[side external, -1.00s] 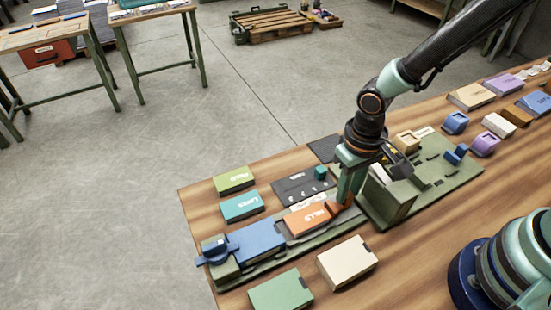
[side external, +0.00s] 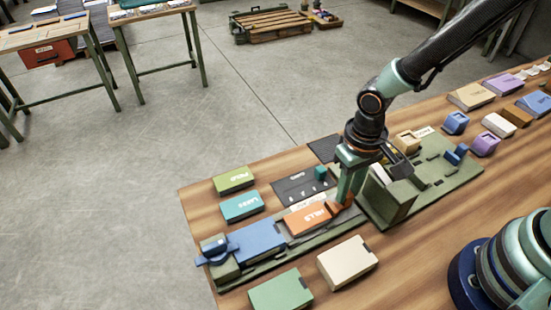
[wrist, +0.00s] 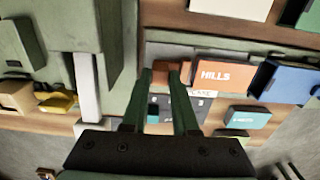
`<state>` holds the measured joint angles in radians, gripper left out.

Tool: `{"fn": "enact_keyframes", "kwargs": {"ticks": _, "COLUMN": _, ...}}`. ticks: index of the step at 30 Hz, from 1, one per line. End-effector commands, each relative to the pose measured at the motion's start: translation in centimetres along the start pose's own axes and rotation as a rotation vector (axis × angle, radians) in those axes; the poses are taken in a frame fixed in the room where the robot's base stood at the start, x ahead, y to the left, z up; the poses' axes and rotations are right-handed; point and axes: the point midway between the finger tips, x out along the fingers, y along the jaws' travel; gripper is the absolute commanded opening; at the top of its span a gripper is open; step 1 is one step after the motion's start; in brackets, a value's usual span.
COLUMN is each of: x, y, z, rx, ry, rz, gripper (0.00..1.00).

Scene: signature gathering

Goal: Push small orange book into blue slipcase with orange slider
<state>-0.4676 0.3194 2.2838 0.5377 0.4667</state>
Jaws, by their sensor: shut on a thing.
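The small orange book (side external: 307,220), lettered HILLS, lies flat in a green track on the table. It also shows in the wrist view (wrist: 222,77). The blue slipcase (side external: 257,243) lies in line with it, to its left in the side view and to its right in the wrist view (wrist: 287,82). A narrow gap shows between their facing ends in the side view. The orange slider (side external: 335,207) is at the book's other end, partly hidden by my fingers. My gripper (wrist: 161,72) points down and is shut on the slider; whether slider and book touch is unclear.
A blue clamp-like part (side external: 214,247) stands beyond the slipcase. Lime (side external: 233,180) and teal (side external: 241,206) books lie behind the track; cream (side external: 347,262) and green (side external: 281,291) ones lie in front. A tall green block (side external: 390,200) stands close right of my gripper.

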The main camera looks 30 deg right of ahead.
Motion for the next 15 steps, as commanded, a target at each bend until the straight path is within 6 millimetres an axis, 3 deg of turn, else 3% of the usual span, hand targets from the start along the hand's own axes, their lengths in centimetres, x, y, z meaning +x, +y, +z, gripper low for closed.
{"fn": "enact_keyframes", "kwargs": {"ticks": 4, "x": -0.1, "y": -0.2, "z": 0.0, "rx": 0.002, "ry": -0.002, "rz": 0.001, "gripper": 0.0}}
{"fn": "enact_keyframes", "kwargs": {"ticks": 7, "x": -0.1, "y": -1.7, "z": -0.1, "rx": -0.003, "ry": -0.001, "rz": 0.001, "gripper": 0.0}}
{"fn": "enact_keyframes", "kwargs": {"ticks": 15, "x": 0.0, "y": -9.1, "z": -0.1, "rx": -0.006, "ry": 0.001, "rz": -0.001, "gripper": 0.0}}
